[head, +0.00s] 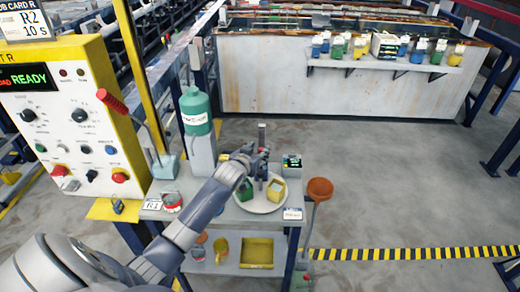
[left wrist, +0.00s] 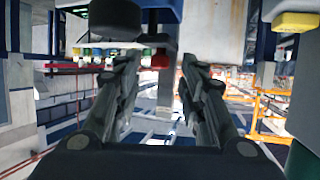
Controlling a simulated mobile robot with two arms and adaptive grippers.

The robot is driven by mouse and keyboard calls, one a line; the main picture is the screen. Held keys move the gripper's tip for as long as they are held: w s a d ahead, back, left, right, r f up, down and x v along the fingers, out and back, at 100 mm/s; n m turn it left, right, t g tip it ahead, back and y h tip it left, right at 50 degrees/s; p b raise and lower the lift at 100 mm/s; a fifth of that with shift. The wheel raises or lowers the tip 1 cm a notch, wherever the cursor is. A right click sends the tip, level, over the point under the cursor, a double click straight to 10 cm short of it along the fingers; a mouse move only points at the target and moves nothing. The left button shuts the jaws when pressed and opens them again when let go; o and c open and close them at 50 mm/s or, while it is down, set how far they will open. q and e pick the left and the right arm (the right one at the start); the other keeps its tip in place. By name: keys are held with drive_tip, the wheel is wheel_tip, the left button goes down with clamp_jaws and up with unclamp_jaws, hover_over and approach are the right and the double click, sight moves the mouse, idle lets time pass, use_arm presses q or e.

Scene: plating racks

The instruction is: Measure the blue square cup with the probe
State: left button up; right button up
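My left arm reaches over the cart, and its gripper (head: 262,168) is above the plate (head: 262,207). In the left wrist view the two fingers (left wrist: 160,75) stand apart with a gap between them, and I see nothing clamped there. A grey upright stick (head: 262,137) rises just behind the gripper; I cannot tell whether it is the probe. A yellow cup (head: 276,190) and a green cup (head: 245,189) sit on the plate. I cannot make out the blue square cup there; the gripper covers part of the plate. My right gripper is not in view.
A small meter (head: 291,161) with a lit display stands at the cart's back right. A teal-topped bottle (head: 197,130) stands left of the arm. Several coloured cups line the far shelf (head: 400,64). The floor at right is clear.

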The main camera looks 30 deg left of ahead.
use_arm(q)
drive_tip(key=shift+x, duration=1.3)
clamp_jaws()
